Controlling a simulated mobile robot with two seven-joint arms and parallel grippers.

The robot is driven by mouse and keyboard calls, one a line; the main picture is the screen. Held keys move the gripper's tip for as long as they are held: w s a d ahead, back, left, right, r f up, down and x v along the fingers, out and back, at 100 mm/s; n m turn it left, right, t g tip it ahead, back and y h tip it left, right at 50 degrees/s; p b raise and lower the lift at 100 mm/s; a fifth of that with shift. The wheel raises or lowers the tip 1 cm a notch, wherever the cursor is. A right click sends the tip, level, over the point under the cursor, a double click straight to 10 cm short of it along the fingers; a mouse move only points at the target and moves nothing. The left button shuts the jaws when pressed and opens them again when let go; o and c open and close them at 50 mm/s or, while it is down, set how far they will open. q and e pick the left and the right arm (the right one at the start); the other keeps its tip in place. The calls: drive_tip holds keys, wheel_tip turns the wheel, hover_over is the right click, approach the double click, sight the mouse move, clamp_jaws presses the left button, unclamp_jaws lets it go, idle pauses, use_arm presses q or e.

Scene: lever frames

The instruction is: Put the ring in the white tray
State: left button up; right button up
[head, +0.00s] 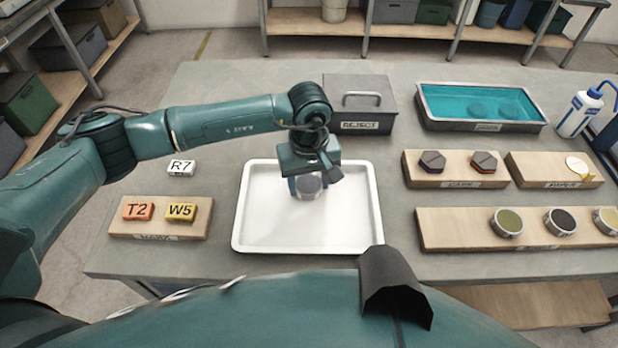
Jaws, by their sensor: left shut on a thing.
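The white tray (255,225) lies on the grey table, in the middle of the head view. My left gripper (308,186) is over the far middle part of the tray, pointing down. It is shut on a grey round piece, which I take to be the ring (309,187). The gripper hides part of the ring, and its hole is hard to make out. I cannot tell whether the ring touches the tray floor. My right gripper is not in view.
A grey lidded box (357,101) stands behind the tray. A teal-filled basin (481,128), wooden boards (455,240) with round and hexagonal pieces, and a bottle (577,114) are at right. Lettered blocks (138,211) are at left. The tray's near part is clear.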

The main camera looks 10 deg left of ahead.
sight(309, 185)
use_arm(q)
drive_tip(key=shift+f, duration=0.1)
drive_tip(key=o, duration=1.1)
drive_tip(key=shift+c, duration=0.2)
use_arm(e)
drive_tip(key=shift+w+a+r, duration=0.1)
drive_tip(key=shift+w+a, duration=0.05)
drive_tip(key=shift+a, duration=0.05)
use_arm(q)
drive_tip(key=shift+r, duration=0.25)
wheel_tip(309, 185, up, 4)
drive_tip(key=shift+r+b, duration=0.1)
drive_tip(key=shift+b, duration=0.5)
wheel_tip(309, 185, up, 8)
drive_tip(key=b, duration=0.1)
drive_tip(key=shift+f, duration=0.2)
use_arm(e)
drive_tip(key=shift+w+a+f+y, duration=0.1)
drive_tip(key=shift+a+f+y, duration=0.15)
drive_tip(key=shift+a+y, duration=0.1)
